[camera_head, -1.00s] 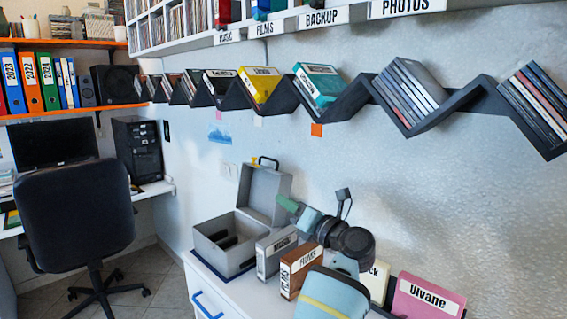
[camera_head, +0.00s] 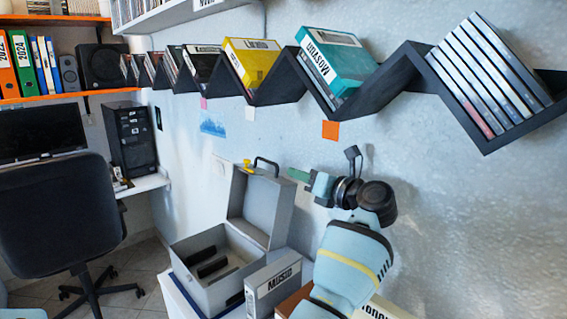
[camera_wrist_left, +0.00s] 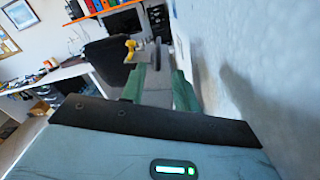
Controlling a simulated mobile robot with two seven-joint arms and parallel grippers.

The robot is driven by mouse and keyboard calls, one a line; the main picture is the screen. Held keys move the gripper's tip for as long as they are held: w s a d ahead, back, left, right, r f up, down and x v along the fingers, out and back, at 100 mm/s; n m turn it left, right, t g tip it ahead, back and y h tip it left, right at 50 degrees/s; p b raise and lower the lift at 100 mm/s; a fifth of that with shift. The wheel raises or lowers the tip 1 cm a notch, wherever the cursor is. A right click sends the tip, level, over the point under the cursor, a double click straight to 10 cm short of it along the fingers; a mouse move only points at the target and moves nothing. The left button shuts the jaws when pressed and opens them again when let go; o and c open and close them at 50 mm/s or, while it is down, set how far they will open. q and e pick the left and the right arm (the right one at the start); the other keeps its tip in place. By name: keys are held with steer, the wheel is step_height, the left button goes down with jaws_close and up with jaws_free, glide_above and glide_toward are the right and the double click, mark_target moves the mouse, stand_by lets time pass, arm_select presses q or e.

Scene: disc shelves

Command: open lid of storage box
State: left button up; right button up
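The grey storage box (camera_head: 215,292) stands on the white surface with its inside showing and black items in it. Its lid (camera_head: 262,208) is raised, standing roughly upright at the back near the wall, with a yellow part (camera_head: 247,164) and a black handle (camera_head: 267,162) at the top. My left gripper (camera_head: 298,174) is beside the lid's upper right edge, its green fingers pointing left toward it. In the left wrist view, the fingers (camera_wrist_left: 158,82) are apart, and the grey lid (camera_wrist_left: 155,97) shows beyond and between them. Contact cannot be told. My right gripper is out of view.
A grey "MUSIC" case (camera_head: 273,288) stands right of the box, other cases partly hidden behind my left arm. A black zigzag shelf (camera_head: 400,58) with discs runs along the wall above. A black chair (camera_head: 58,215) and desk are at left.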

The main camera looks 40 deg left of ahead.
mark_target(281, 178)
arm_select(q)
steer(key=a, duration=0.4)
steer(key=a+p, duration=0.1)
steer(key=a, duration=0.1)
steer(key=shift+w+a+r, duration=0.15)
steer(key=shift+a+r, duration=0.1)
steer(key=shift+a+f, duration=0.1)
steer(key=shift+a, duration=0.5)
steer(key=shift+w, duration=0.1)
jaws_close()
